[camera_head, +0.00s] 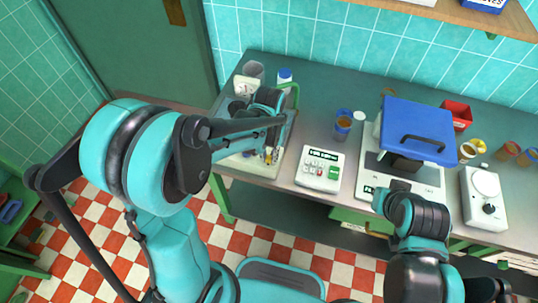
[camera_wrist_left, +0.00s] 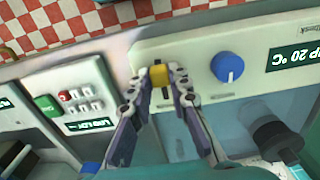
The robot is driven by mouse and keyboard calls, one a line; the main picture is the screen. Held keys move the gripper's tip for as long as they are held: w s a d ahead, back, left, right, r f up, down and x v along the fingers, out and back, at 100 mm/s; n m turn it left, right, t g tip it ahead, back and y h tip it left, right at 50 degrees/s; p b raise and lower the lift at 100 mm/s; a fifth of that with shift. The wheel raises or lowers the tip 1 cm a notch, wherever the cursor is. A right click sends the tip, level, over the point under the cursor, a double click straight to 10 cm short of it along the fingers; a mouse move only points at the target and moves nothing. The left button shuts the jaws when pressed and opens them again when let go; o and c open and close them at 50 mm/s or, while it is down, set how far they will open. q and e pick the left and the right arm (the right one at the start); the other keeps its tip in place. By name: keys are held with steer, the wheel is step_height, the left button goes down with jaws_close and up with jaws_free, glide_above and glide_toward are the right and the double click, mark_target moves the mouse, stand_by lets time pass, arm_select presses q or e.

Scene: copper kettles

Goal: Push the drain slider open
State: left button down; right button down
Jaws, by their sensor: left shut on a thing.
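The drain slider's yellow knob (camera_wrist_left: 159,75) sits over a short dark slot on the pale front panel (camera_wrist_left: 205,48) of a bath unit. My left gripper (camera_wrist_left: 160,82) has its two fingertips on either side of the knob and is shut on it. In the head view the yellow knob (camera_head: 269,157) shows small at the unit's front, and my left arm hides much of the unit. My right arm's wrist is at the lower right of the head view, and its fingers cannot be made out.
A blue dial (camera_wrist_left: 227,67) and a temperature display (camera_wrist_left: 292,57) are beside the slider. A keypad box (camera_head: 320,169) stands right of the unit. Farther right are a blue lidded object (camera_head: 418,128), a white device (camera_head: 484,198) and several jars. Bare counter (camera_head: 312,105) lies behind the keypad.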

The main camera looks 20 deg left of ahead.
mark_target(272, 147)
arm_select(q)
steer(key=w, duration=0.3)
steer(key=shift+w, duration=0.15)
steer(key=c, duration=1.4)
jaws_free()
steer(key=shift+w, duration=0.1)
step_height(272, 147, up, 12)
